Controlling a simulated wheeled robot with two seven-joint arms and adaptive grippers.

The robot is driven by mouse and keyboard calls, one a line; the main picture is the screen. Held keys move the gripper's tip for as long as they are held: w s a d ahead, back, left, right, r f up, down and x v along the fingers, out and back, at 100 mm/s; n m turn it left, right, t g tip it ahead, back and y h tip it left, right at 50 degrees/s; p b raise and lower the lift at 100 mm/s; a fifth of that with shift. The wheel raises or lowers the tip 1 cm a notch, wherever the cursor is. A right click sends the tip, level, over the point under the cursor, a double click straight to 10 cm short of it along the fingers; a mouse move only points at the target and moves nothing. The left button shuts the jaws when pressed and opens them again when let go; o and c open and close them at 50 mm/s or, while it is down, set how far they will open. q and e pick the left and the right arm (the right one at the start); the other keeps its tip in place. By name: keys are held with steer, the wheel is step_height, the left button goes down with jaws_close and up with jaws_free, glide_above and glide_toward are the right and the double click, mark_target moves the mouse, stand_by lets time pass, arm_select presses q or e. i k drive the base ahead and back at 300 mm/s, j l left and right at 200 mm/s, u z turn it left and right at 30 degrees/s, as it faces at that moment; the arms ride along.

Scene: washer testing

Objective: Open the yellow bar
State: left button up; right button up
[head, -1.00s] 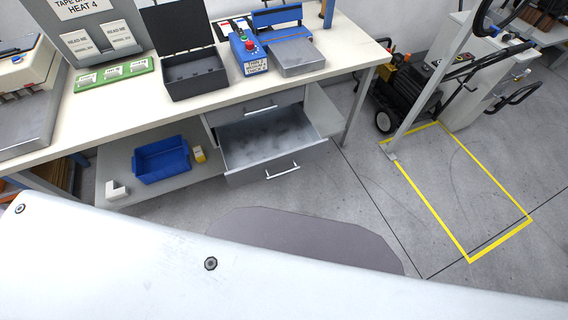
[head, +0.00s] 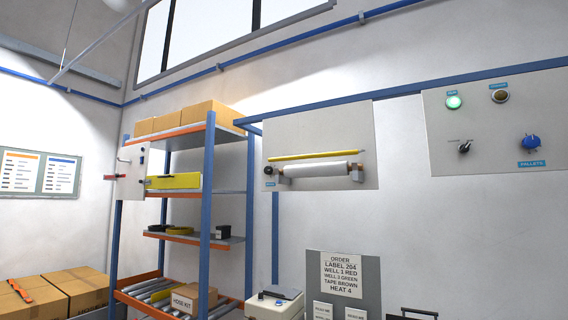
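A thin yellow bar (head: 315,155) runs nearly level across a grey wall panel (head: 350,120) in the middle of the head view. Just below it is a white roll (head: 316,170) held between two end brackets. A small blue label (head: 270,184) is at the lower left of the panel. The bar looks close to the panel, above the roll; whether it touches the roll I cannot tell. Neither of my grippers is in view.
A blue-post shelf rack (head: 209,215) with boxes stands left of the panel. Another panel (head: 497,130) with a green light and knobs is at the right. An order sign (head: 341,266) stands below. Cartons (head: 85,290) are at the lower left.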

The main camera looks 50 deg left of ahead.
mark_target(353, 151)
steer(key=u, duration=1.5)
